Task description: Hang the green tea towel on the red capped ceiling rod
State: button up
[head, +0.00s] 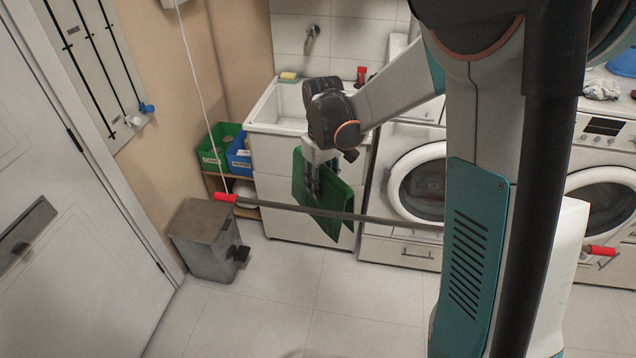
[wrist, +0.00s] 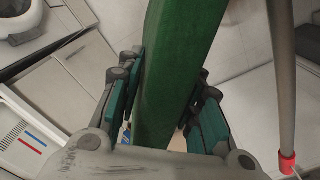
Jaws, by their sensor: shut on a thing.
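The green tea towel (head: 334,192) hangs folded from my gripper (head: 316,170), in front of the sink cabinet in the head view. In the wrist view the towel (wrist: 178,65) runs between the two fingers of my gripper (wrist: 168,100), which are shut on it. The grey ceiling rod (head: 400,222) has a red cap (head: 226,198) at its left end and another (head: 602,250) at its right. The rod's line meets the towel in the head view. In the wrist view the rod (wrist: 281,70) lies right of the towel, with a gap between. My arm hides part of the rod.
A white cord (head: 205,100) rises from the rod's left end. A grey pedal bin (head: 205,240) stands below that end. Behind are the sink (head: 285,105), green (head: 222,140) and blue (head: 238,155) boxes, and front-loading machines (head: 412,185). The tiled floor in front is clear.

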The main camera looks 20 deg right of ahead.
jog(key=s+d+r+n+p, duration=0.1)
jog(key=r+n+p, duration=0.2)
jog(key=r+p, duration=0.3)
jog(key=s+d+r+n+p, duration=0.2)
jog(key=r+n+p, duration=0.2)
jog(key=r+p, duration=0.3)
notch_tip(320, 180, up, 2)
jog(key=shift+s+n, duration=0.2)
jog(key=shift+n, duration=0.1)
jog(key=shift+s+d+r+n+p, duration=0.1)
jog(key=shift+s+r+n+p, duration=0.1)
jog(key=shift+r+n+p, duration=0.4)
jog(key=shift+c, duration=0.2)
jog(key=p, duration=0.2)
send_near(334, 212)
notch_tip(334, 212, down, 12)
jog(key=b, duration=1.4)
jog(key=shift+b, duration=0.4)
jog(key=shift+f, duration=0.1)
jog(key=o, duration=1.2)
